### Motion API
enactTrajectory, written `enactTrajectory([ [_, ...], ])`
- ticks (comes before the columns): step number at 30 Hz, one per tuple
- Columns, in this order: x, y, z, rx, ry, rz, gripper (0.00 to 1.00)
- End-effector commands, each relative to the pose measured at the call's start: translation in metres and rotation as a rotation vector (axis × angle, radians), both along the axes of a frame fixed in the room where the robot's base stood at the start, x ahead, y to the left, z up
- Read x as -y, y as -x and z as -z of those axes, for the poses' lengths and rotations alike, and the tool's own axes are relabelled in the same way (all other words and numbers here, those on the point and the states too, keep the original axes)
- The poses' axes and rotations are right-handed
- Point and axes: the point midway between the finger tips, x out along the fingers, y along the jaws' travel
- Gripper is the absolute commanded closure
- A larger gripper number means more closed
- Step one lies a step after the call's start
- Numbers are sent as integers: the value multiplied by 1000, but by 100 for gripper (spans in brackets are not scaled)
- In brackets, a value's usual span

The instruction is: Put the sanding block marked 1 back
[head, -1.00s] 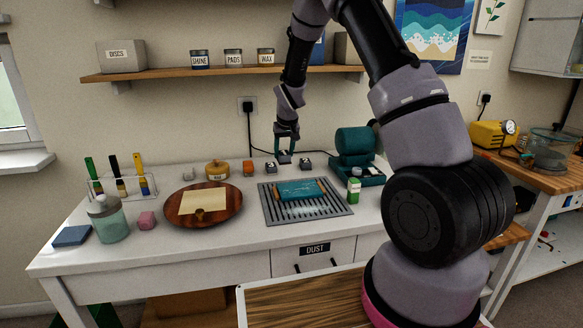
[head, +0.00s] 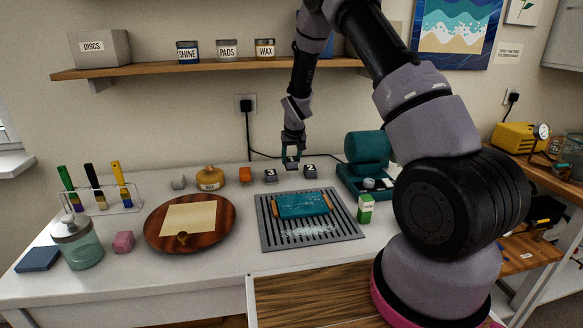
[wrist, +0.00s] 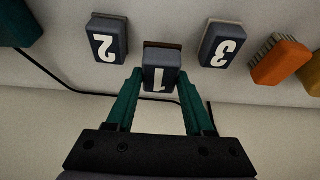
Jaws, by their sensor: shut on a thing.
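The sanding block marked 1 (wrist: 160,78) is dark with a white label, between the two teal fingers of my gripper (wrist: 160,100) in the wrist view. My gripper is shut on it. In the head view my gripper (head: 291,156) holds the block (head: 291,163) at the back of the white table, between the block marked 3 (head: 270,176) and the block marked 2 (head: 310,172). Block 2 (wrist: 107,38) and block 3 (wrist: 221,45) also flank it in the wrist view. A brown edge shows behind block 1. Whether it touches the table is unclear.
A teal machine (head: 366,160) stands to the right. A slotted grey tray (head: 340,228) with a teal piece (head: 302,204) lies in front. A black cable (head: 251,140) hangs on the wall behind.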

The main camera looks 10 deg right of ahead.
Motion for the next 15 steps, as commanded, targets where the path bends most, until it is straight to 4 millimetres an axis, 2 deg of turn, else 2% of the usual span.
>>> enactTrajectory([
  [7,0,1,33,-3,1,1,100],
  [15,0,0,35,0,0,1,100],
])
